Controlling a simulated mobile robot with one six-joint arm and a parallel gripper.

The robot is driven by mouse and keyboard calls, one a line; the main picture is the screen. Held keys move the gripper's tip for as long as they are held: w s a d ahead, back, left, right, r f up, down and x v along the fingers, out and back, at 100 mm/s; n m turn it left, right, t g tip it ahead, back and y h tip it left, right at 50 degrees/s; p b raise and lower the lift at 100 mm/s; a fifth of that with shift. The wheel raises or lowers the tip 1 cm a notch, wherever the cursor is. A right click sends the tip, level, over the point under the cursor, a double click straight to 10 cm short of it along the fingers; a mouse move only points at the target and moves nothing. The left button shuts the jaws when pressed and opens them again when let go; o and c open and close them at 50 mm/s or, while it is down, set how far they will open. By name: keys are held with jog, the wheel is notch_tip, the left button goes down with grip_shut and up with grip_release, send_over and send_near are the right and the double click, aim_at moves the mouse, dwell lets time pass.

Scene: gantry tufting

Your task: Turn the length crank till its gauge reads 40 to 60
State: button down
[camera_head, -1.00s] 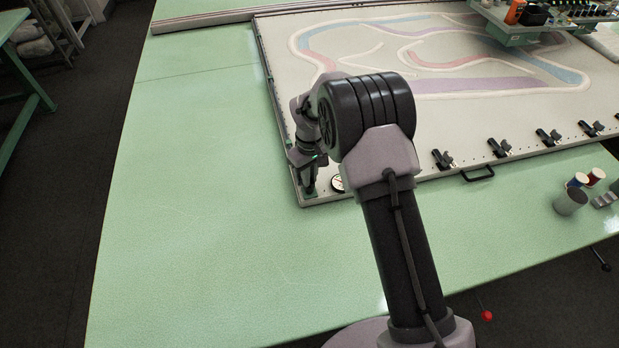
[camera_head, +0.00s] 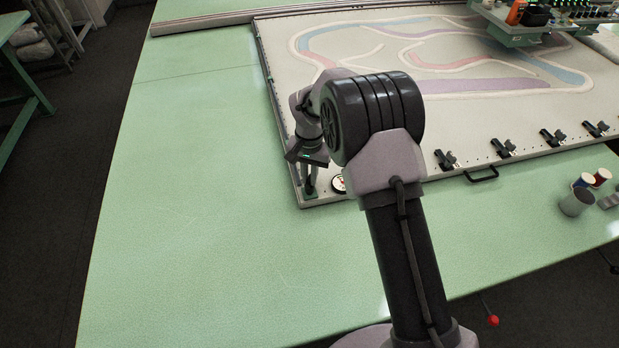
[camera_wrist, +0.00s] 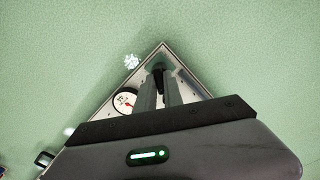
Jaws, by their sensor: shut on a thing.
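The length crank stands at the near left corner of the pale tufting frame (camera_head: 345,197), mostly hidden by my gripper. My gripper (camera_head: 311,185) points down at that corner. In the wrist view my gripper (camera_wrist: 160,84) has its two grey fingers closed around the dark crank handle (camera_wrist: 158,73). The round white gauge (camera_head: 338,184) sits beside the crank on the frame. In the wrist view the gauge (camera_wrist: 127,101) shows a red needle pointing to the lower right; its numbers are too small to read.
The frame lies on a green table (camera_head: 210,230) with free room left and in front. Several black clamps (camera_head: 503,148) and a black handle (camera_head: 481,174) line its near edge. A grey cup (camera_head: 577,202) and thread spools (camera_head: 601,177) stand at right. A green tufting machine (camera_head: 512,30) is at the back.

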aim_at(309, 179)
jog(key=shift+m+b, duration=0.5)
jog(key=shift+m, duration=1.4)
jog(key=c, duration=1.5)
grip_release()
jog(key=shift+o, duration=0.2)
notch_tip(309, 179, up, 18)
jog(key=p, duration=0.5)
jog(key=shift+f, duration=0.25)
